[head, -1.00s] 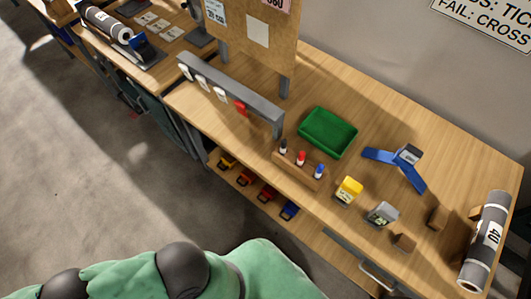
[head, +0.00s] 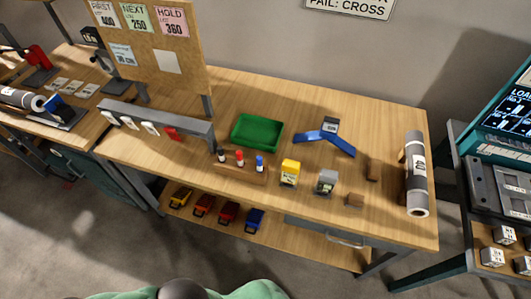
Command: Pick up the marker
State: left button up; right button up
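Three markers stand upright in a wooden holder (head: 238,176) near the front edge of the middle workbench. From left to right they are a black-capped marker (head: 221,156), a red-capped marker (head: 239,158) and a blue-capped marker (head: 259,163). Their lower parts are hidden in the holder. Neither of my grippers is in view.
A green tray (head: 257,132) sits behind the holder, and a grey rail (head: 157,120) stands to its left. A yellow box (head: 290,173), grey box (head: 327,183), blue stand (head: 325,138) and grey roll (head: 416,175) are to the right.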

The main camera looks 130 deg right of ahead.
aim_at(221, 158)
jog(key=z, duration=2.25)
